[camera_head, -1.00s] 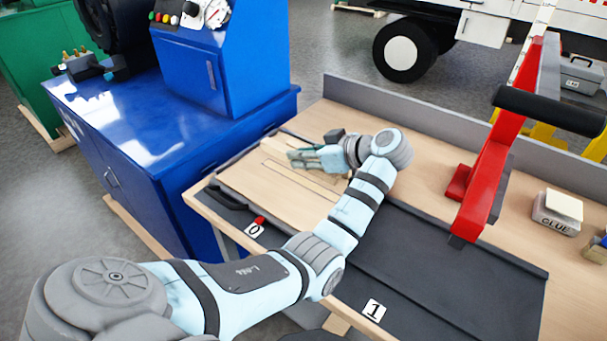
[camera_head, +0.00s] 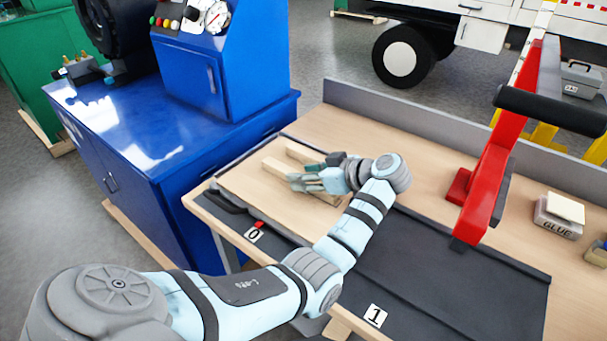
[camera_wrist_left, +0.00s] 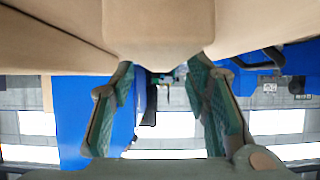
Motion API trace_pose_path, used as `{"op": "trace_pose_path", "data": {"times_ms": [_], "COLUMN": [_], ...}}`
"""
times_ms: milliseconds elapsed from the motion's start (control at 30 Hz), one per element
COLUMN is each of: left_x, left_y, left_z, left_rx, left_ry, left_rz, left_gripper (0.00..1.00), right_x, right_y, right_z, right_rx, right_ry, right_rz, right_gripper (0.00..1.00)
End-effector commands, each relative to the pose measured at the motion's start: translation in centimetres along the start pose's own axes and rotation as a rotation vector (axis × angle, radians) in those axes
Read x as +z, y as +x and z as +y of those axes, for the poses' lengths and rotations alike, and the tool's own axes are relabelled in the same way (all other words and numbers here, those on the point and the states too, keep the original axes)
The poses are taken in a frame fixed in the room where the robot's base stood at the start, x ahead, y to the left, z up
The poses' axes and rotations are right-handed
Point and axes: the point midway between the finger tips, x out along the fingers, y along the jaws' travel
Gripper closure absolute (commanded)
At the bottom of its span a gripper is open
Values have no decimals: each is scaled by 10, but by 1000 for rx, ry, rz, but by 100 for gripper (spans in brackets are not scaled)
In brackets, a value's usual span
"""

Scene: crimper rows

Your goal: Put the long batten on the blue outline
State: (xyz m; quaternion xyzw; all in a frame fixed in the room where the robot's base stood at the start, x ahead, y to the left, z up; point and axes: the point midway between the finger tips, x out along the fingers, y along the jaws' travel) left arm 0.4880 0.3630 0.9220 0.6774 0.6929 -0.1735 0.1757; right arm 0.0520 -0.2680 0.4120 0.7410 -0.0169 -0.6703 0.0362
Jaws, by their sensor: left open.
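Two pale wooden battens lie on the wooden board at the left end of the bench. The nearer batten (camera_head: 275,166) runs under my left gripper, which hides its middle. The farther batten (camera_head: 297,149) lies just behind the gripper; I cannot tell which is longer. My left gripper (camera_head: 294,182) is open, low over the board, fingers pointing left. In the left wrist view its two green-padded fingers (camera_wrist_left: 163,110) are spread, with a tan wooden block face (camera_wrist_left: 160,30) above and between them. I cannot tell whether they touch it. No blue outline is discernible. My right gripper is not in view.
A red lever tool (camera_head: 490,160) with a black handle stands on the bench to the right. A glue box (camera_head: 558,218) sits farther right. A dark mat (camera_head: 440,270) marked 1 is clear. A blue machine cabinet (camera_head: 170,140) stands left.

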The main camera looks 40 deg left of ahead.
Motion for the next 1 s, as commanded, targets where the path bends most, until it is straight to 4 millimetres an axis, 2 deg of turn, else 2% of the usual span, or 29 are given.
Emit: {"op": "trace_pose_path", "data": {"times_ms": [300, 433, 567, 1000], "left_x": [0, 0, -1, 0], "left_y": [-82, -105, -112, -112], "left_z": [1, 0, 0, 0], "left_rx": [3, 1, 0, 0], "left_ry": [1, 1, -1, 0], "left_rz": [-3, -1, 1, 1], "left_gripper": [57, 57, 57, 57], "right_x": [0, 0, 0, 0], "right_y": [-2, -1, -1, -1], "right_z": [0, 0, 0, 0], "right_rx": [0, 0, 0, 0], "right_ry": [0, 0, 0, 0], "right_rz": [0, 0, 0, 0], "right_gripper": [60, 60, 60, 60]}}
